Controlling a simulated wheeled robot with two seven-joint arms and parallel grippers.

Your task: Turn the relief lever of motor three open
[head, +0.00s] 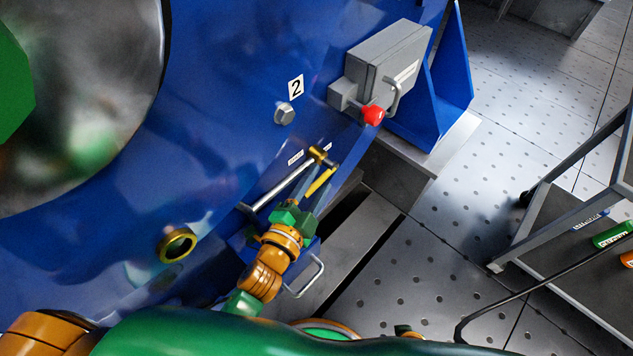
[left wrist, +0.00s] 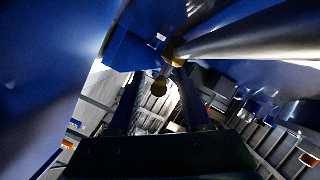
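A brass valve fitting (head: 318,154) sits at the end of a steel pipe (head: 283,186) low on the housing. A yellow lever (head: 320,181) slants down from near it. My left gripper (head: 315,180) is at this lever, its fingers apart and along it; contact cannot be told. In the left wrist view, the brass fitting (left wrist: 175,56) and a round brass end (left wrist: 160,86) show between the spread fingers. My right gripper is not in view.
A grey box (head: 385,68) with a red knob (head: 373,115) juts from the housing above. A hex bolt (head: 284,114) and brass ring (head: 177,244) stand out nearby. A grey cart (head: 560,225) stands at right; perforated floor (head: 440,230) lies clear between.

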